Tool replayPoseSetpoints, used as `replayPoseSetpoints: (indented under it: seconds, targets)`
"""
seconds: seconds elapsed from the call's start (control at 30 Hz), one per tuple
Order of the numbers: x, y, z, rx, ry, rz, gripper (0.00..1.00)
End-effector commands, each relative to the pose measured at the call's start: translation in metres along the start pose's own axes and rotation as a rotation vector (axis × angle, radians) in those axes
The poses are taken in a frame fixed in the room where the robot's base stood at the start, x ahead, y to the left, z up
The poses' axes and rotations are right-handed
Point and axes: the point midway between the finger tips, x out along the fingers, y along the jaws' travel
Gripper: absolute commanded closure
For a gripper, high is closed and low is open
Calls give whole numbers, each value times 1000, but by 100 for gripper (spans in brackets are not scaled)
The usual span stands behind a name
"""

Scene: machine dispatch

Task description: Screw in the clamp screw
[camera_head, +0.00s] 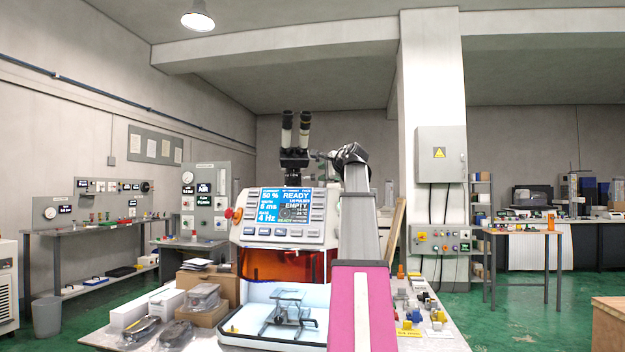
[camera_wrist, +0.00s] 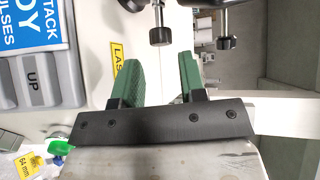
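In the wrist view my gripper (camera_wrist: 158,68) has two green fingers spread apart, with nothing between them. A dark screw with a round black end (camera_wrist: 160,36) is just beyond the fingertips, roughly in line with the gap and not visibly touched. A second black knobbed screw (camera_wrist: 226,42) is to its right. I cannot tell which of the two is the clamp screw. In the head view the machine with the blue READY display (camera_head: 286,205) carries a black microscope (camera_head: 294,158) on top. My arm reaches up beside it; its dark end hides the gripper's fingers.
The worktable (camera_head: 445,335) holds boxes (camera_head: 127,310) and dark devices at left, and small coloured parts (camera_head: 437,316) at right. A grey pillar cabinet (camera_head: 441,154) stands behind. In the wrist view the machine's panel (camera_wrist: 40,60) is close at left.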

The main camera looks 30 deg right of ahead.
Motion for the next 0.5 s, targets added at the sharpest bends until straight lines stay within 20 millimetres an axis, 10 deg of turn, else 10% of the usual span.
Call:
replayPoseSetpoints:
  seconds: [0.5]
  targets:
    - [68, -1, 0, 1, 0, -2, 62]
